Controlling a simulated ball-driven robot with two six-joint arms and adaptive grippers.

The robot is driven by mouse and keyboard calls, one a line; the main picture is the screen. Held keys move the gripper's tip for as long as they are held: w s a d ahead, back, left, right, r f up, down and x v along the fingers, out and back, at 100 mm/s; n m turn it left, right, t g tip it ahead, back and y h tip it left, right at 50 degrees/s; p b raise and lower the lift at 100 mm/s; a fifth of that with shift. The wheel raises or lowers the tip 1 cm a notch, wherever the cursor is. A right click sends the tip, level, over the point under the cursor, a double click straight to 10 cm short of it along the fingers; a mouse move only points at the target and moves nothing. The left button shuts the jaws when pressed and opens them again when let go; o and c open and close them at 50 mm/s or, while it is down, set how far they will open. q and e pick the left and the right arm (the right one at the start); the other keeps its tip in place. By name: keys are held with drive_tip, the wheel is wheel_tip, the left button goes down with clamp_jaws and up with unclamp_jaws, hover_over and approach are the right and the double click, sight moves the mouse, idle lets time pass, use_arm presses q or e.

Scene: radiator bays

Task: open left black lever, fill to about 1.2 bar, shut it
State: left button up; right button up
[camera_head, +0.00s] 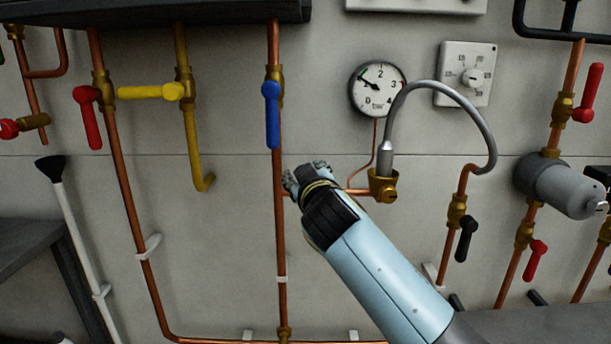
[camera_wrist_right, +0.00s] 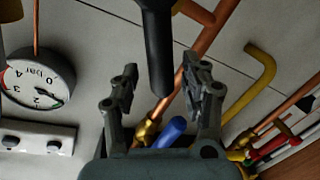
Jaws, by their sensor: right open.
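The left black lever (camera_wrist_right: 156,55) shows in the right wrist view, between the two open fingers of my right gripper (camera_wrist_right: 160,88). I cannot tell whether a finger touches it. In the head view my right gripper (camera_head: 304,178) is beside the blue-lever copper pipe and hides this lever. Another black lever (camera_head: 466,238) hangs downward on its brass valve at the right. The round gauge (camera_head: 377,90) has its needle toward the upper left, around 1 bar. It also shows upside down in the wrist view (camera_wrist_right: 38,82). My left gripper is not in view.
A grey hose (camera_head: 460,95) loops from the brass fitting (camera_head: 384,187) to the right pipe. A blue lever (camera_head: 271,115) hangs above my gripper. Yellow (camera_head: 150,92) and red levers (camera_head: 88,118) are at the left. A grey cylinder (camera_head: 560,185) is at the right.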

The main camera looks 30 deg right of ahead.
drive_tip(key=v, duration=0.6)
drive_tip(key=shift+s, duration=0.45)
drive_tip(key=shift+a, duration=0.15)
idle(6.7)
